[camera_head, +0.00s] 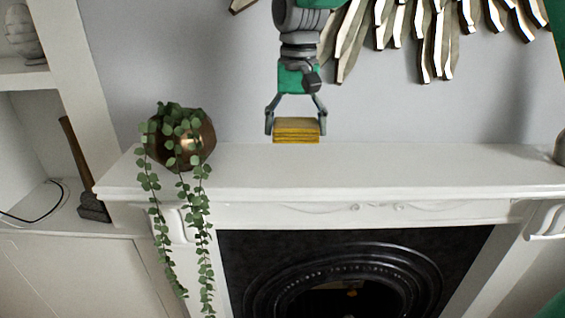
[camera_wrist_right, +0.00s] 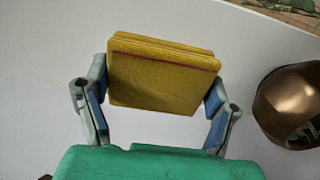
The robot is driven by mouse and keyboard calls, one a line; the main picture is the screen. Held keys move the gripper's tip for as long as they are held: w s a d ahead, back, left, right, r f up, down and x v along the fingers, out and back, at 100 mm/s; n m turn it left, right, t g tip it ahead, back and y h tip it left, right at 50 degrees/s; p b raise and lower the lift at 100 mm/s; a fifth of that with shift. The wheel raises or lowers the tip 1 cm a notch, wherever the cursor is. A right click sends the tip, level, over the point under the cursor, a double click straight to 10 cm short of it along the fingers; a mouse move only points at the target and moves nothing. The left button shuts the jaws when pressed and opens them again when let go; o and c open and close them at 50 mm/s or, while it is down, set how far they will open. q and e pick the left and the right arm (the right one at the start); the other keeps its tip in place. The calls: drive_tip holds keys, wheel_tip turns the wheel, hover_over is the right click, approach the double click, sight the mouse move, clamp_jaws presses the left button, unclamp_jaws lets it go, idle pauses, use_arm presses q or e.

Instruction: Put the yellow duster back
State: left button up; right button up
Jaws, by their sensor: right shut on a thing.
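The yellow duster (camera_head: 297,131) is a small block with a darker line along its side. It is between the fingers of my right gripper (camera_head: 296,122), at the back edge of the white mantel shelf (camera_head: 400,165). In the right wrist view the duster (camera_wrist_right: 163,80) fills the space between the two fingertips of the right gripper (camera_wrist_right: 160,100), which is shut on it. White surface shows behind it. I cannot tell whether the duster touches the shelf. My left gripper is not in view.
A bronze pot (camera_head: 200,142) with a trailing plant stands left of the duster on the shelf; the pot also shows in the right wrist view (camera_wrist_right: 285,105). The shelf right of the duster is mostly clear. A wooden wall decoration (camera_head: 435,45) hangs above. A dark fireplace (camera_head: 350,270) is below.

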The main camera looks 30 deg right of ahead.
sight(292, 168)
wheel_tip(292, 168, down, 4)
drive_tip(key=shift+r, duration=0.15)
drive_tip(key=shift+a+f+p, duration=0.2)
drive_tip(key=shift+a+f, duration=0.1)
drive_tip(key=shift+f, duration=0.6)
drive_tip(key=shift+a+f+p, duration=0.2)
drive_tip(key=shift+a+f, duration=0.1)
drive_tip(key=shift+f, duration=0.55)
drive_tip(key=shift+d, duration=0.2)
drive_tip(key=o, duration=0.8)
drive_tip(key=shift+d+f, duration=0.1)
drive_tip(key=shift+d, duration=0.05)
drive_tip(key=o, duration=0.3)
drive_tip(key=shift+d, duration=0.15)
drive_tip(key=shift+w+r, duration=0.1)
drive_tip(key=shift+r, duration=0.2)
wheel_tip(292, 168, up, 12)
drive_tip(key=shift+f+b, duration=0.2)
drive_tip(key=shift+b, duration=0.3)
